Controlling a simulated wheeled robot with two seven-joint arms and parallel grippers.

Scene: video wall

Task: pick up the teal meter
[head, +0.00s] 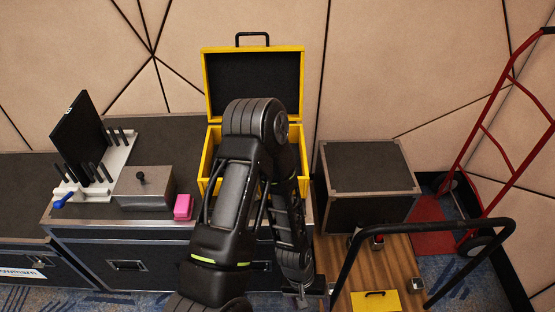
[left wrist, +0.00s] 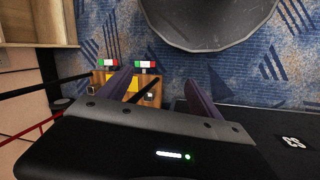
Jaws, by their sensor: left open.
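I cannot make out a teal meter in either view. My left arm crosses the middle of the head view, and its gripper (head: 312,288) hangs low near the cart, partly hidden by the arm. My right gripper is in neither view.
A pink box (head: 183,207), a grey box with a knob (head: 145,188) and a white rack (head: 115,155) stand on the black case. On the right are a dark case (head: 368,168), a wooden cart (head: 402,262) with a yellow box (head: 376,301), and a red hand truck (head: 490,130).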

